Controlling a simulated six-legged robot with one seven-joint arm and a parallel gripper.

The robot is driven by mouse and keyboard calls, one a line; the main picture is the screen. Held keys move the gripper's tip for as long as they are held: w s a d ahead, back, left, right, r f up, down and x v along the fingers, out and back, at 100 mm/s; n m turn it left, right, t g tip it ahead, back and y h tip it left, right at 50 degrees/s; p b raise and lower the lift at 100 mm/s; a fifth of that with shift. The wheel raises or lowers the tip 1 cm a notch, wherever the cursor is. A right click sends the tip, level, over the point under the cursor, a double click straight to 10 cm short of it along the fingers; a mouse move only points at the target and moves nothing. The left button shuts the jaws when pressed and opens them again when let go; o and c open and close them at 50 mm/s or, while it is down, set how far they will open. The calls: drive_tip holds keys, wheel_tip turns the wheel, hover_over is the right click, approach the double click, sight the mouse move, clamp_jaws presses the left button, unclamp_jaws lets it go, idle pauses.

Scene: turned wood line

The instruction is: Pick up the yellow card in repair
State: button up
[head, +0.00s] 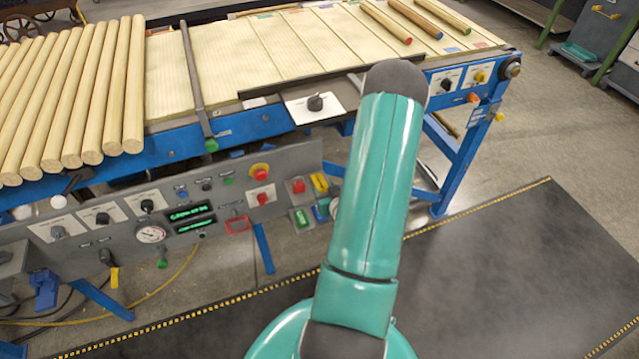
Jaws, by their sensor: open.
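A small yellow rectangular piece (319,183), which looks like a card, is at the right end of the grey control panel (225,190), just left of my arm. A red piece (298,187) is close to its left and a green one (301,218) is below it. I cannot read any label on them, so I cannot tell which spot is "repair". My teal arm rises through the middle of the head view, and its gripper does not show. The arm hides what lies directly behind it.
A blue-framed conveyor table (165,143) runs across the back, with several wooden rods (75,95) at its left. A black mat (530,250) with a yellow-striped edge covers the floor at right and is clear. A yellow cable (165,290) lies at lower left.

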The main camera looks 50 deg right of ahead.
sight(319, 181)
drive_tip(key=x, duration=0.4)
drive_tip(key=shift+w, duration=0.1)
drive_tip(key=c, duration=0.7)
drive_tip(key=shift+c, duration=0.2)
